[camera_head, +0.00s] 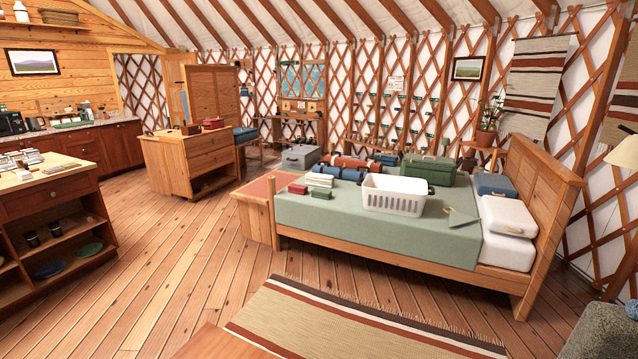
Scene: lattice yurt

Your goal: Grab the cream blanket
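I cannot pick out a cream blanket for certain. A small pale folded stack (320,180) lies on the bed, left of the white basket (394,194); it is too small to tell what it is. The bed (350,222) has a green cover. A white pillow-like piece (508,215) and a blue one (495,186) lie at its headboard end. The inside of the basket is mostly hidden by its wall. Neither of my grippers is in view.
A striped rug (335,325) lies on the floor before the bed. A wooden edge (215,342) shows at the bottom. A shelved counter (55,210) stands at left, a grey upholstered piece (605,332) at lower right. The wooden floor (185,255) between counter and bed is clear.

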